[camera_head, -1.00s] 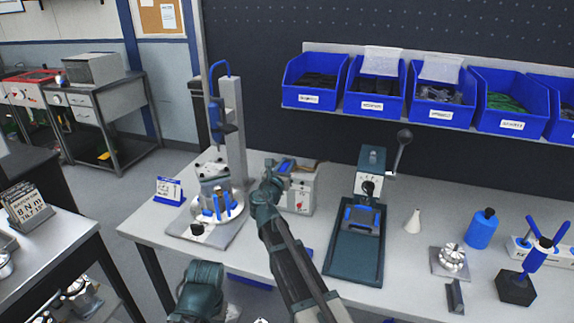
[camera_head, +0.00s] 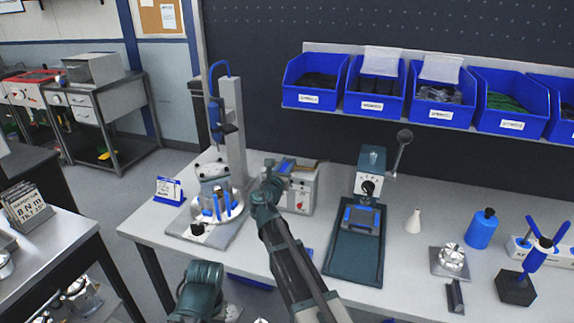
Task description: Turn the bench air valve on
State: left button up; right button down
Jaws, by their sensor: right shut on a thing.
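A small grey box (camera_head: 301,193) with red marks on its front stands on the bench, just right of my right gripper. My right gripper (camera_head: 268,168) is at the box's left side, shut on what appears to be the bench air valve's handle. The handle and the fingertips are largely hidden behind my wrist, so I cannot tell the handle's angle.
A press (camera_head: 232,140) with a round fixture stands left of my right arm. A green machine with a lever (camera_head: 371,168) stands right of the box. Blue bins (camera_head: 315,97) hang above. A blue bottle (camera_head: 481,231) and small parts stand at the right.

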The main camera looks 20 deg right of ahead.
jog(key=shift+s, duration=0.1)
jog(key=shift+s+d+n+t+y, duration=0.15)
jog(key=shift+d+n+t+y, duration=0.1)
jog(key=shift+n+t+y, duration=0.25)
jog(key=n+y, duration=0.1)
jog(key=y, duration=0.1)
jog(key=n+t+y, duration=0.1)
jog(key=shift+s+d+y, duration=0.1)
jog(key=shift+d+y, duration=0.25)
jog(key=shift+y, duration=0.05)
jog(key=n+y, duration=0.2)
jog(key=y, duration=0.1)
jog(key=d+n+t+y, duration=0.1)
jog(key=n+y, duration=0.1)
jog(key=y, duration=0.1)
jog(key=shift+d+n, duration=0.1)
jog(key=shift+n, duration=0.2)
jog(key=shift+d+n+g+y, duration=0.2)
jog(key=shift+n+y, duration=0.45)
jog(key=shift+y, duration=0.45)
jog(key=shift+d+n+g+y, duration=0.1)
jog(key=shift+n+g+y, duration=0.1)
jog(key=shift+n+y, duration=0.7)
jog(key=shift+a+y, duration=0.1)
jog(key=shift+y, duration=0.4)
jog(key=c, duration=0.7)
grip_release()
jog(key=shift+c, duration=0.2)
